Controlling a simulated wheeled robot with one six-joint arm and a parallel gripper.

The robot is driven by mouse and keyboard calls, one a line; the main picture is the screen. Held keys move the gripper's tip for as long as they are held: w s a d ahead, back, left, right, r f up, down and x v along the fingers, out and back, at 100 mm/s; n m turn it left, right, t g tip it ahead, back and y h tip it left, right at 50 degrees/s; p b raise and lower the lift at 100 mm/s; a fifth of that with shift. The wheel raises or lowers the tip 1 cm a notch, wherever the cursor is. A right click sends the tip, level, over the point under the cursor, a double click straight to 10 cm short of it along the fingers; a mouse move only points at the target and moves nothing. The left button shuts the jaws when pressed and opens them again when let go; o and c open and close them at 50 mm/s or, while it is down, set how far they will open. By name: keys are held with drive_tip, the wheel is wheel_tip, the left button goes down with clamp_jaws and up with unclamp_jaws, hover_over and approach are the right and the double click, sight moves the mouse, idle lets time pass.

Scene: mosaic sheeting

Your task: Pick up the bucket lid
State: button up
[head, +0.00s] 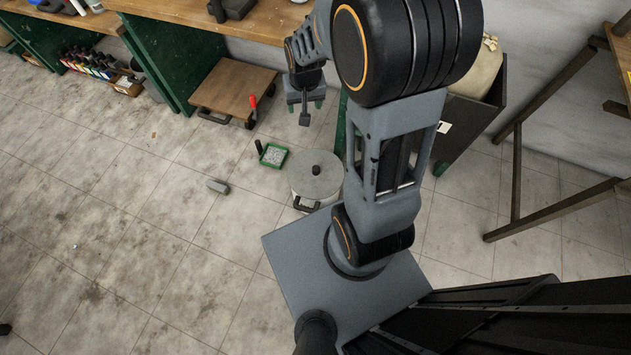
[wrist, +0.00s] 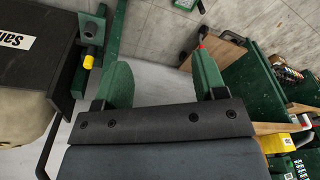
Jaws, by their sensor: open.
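The bucket lid (head: 330,184) is a round grey disc with a black knob. It sits on the bucket (head: 300,201), which stands on the floor next to my base in the head view. My gripper (head: 304,107) is above and beyond the lid in the head view, apart from it. In the wrist view my gripper (wrist: 164,82) shows two green fingers spread wide with nothing between them. I cannot make out the lid in the wrist view.
A green tray (head: 273,155) lies on the floor left of the bucket. A wooden dolly (head: 233,88) stands behind it near the workbench (head: 215,15). A dark bin (head: 468,118) holding a sack stands at right. The tiled floor at left is mostly clear.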

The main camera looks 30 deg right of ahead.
drive_tip(key=w+d+f+m+b, duration=0.1)
drive_tip(key=f+b, duration=0.1)
drive_tip(key=f, duration=0.5)
drive_tip(key=w+d+f+g+b, duration=0.1)
drive_tip(key=f+b, duration=0.2)
drive_tip(key=f, duration=0.4)
drive_tip(key=w+d+f+m+b, duration=0.1)
drive_tip(key=w+d+f+b, duration=0.1)
drive_tip(key=f, duration=0.5)
drive_tip(key=b, duration=0.6)
hover_over(316, 168)
drive_tip(key=shift+m+g, duration=0.4)
drive_tip(key=f, duration=1.9)
drive_tip(key=shift+w+d+f, duration=0.1)
drive_tip(key=shift+w, duration=0.15)
drive_tip(key=shift+s+f+b, duration=0.15)
drive_tip(key=shift+f+b, duration=1.2)
drive_tip(key=shift+f, duration=2)
drive_tip(key=shift+r, duration=0.1)
clamp_jaws()
drive_tip(key=shift+r+p, duration=0.3)
drive_tip(key=shift+r, duration=0.1)
wheel_tip(316, 168, up, 2)
drive_tip(key=shift+r+p, duration=0.2)
drive_tip(key=shift+p, duration=0.5)
drive_tip(key=w+a+r+p, duration=0.4)
drive_tip(key=a+r, duration=0.5)
drive_tip(key=a, duration=0.4)
drive_tip(key=shift+w+r, duration=0.4)
drive_tip(key=shift+w, duration=0.15)
